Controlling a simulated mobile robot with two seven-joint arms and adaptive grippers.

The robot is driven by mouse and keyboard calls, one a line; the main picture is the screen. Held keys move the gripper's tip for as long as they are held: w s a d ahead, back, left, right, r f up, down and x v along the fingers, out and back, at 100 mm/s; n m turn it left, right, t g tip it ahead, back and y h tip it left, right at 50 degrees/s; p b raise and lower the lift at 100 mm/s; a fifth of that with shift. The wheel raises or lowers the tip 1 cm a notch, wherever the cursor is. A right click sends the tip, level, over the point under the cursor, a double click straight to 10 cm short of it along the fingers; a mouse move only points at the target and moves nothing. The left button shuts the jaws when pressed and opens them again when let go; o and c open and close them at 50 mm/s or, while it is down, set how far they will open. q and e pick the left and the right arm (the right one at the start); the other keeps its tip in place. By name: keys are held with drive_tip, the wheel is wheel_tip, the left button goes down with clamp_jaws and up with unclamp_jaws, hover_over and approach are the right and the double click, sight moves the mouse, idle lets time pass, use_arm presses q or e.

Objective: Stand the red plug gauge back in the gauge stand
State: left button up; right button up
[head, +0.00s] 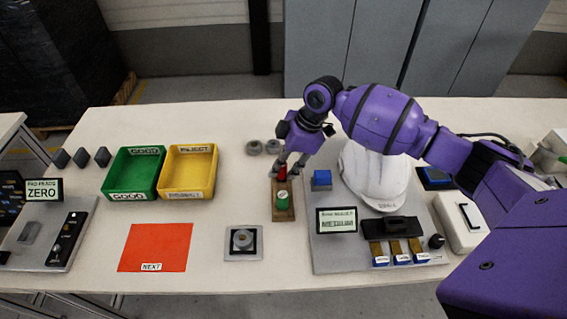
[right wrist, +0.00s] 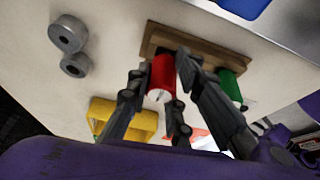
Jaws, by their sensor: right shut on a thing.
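The red plug gauge (head: 282,174) is a small red cylinder at the far end of the wooden gauge stand (head: 284,213). The green plug gauge (head: 282,201) stands in the near part of the stand. My right gripper (head: 289,168) reaches down from above and is shut on the red gauge. In the right wrist view the fingers (right wrist: 168,92) lie on both sides of the red gauge (right wrist: 162,76), close to the stand (right wrist: 160,38); the green gauge (right wrist: 230,84) is beyond the fingers. I cannot tell whether the red gauge is seated or just above. My left gripper is out of view.
A yellow reject bin (head: 188,194) and a green bin (head: 133,195) stand left of the stand. Two grey rings (head: 254,147) lie behind it.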

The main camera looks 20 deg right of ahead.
drive_tip(key=shift+f, duration=0.6)
idle(0.5)
idle(0.4)
drive_tip(key=o, duration=1.1)
drive_tip(key=shift+c, duration=0.2)
drive_tip(key=v, duration=1.2)
drive_tip(key=shift+s+f, duration=0.1)
